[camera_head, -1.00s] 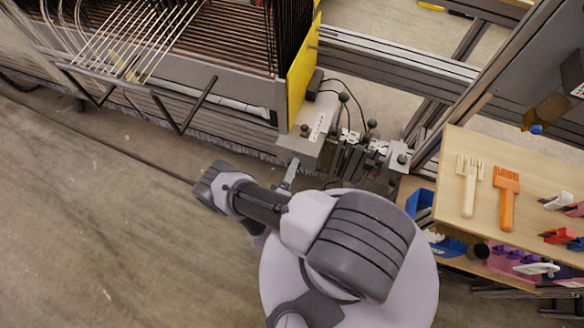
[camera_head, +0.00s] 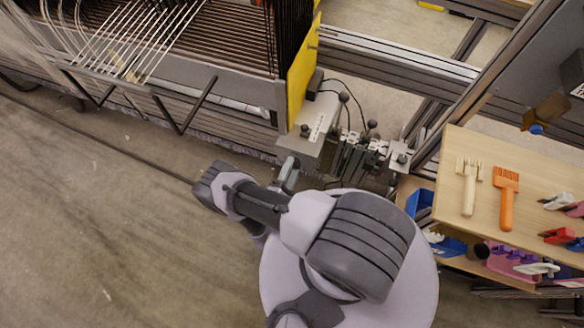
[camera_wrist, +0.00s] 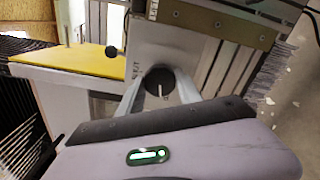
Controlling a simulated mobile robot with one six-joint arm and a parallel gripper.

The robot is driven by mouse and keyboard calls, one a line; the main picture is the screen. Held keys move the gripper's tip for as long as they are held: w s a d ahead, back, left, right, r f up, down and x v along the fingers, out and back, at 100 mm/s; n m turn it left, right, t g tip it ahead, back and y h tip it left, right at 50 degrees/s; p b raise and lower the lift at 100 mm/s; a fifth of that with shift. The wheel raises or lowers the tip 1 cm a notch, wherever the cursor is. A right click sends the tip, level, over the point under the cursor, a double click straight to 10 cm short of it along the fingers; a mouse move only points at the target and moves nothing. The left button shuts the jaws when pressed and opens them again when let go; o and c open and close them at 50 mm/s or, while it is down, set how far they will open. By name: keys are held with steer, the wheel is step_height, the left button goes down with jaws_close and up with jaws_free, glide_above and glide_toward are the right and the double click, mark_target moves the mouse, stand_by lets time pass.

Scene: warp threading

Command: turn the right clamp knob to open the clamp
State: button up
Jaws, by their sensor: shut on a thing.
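In the wrist view, the round dark clamp knob (camera_wrist: 158,80) with a pale line across it sits on a light grey metal block (camera_wrist: 180,45). My gripper (camera_wrist: 160,92) has one pale finger on each side of the knob and is shut on it. In the head view, my gripper (camera_head: 290,172) reaches up to the near edge of the clamp assembly, and the gripped knob is hidden there. The grey clamp plate (camera_head: 312,118) with printed marks lies just beyond it.
A yellow panel (camera_head: 301,72) stands beside the clamp, left of it a rack of dark wires (camera_head: 245,35). Ball-ended levers (camera_head: 371,124) rise to the right. A wooden shelf (camera_head: 540,200) holds a white comb (camera_head: 469,185) and an orange comb (camera_head: 506,195). Open floor lies left.

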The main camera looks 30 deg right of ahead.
stand_by(0.5)
steer(key=o, duration=1.4)
steer(key=shift+c, duration=0.2)
steer(key=p+v, duration=0.1)
steer(key=v, duration=1.6)
steer(key=shift+s, duration=0.2)
steer(key=shift+a, duration=0.2)
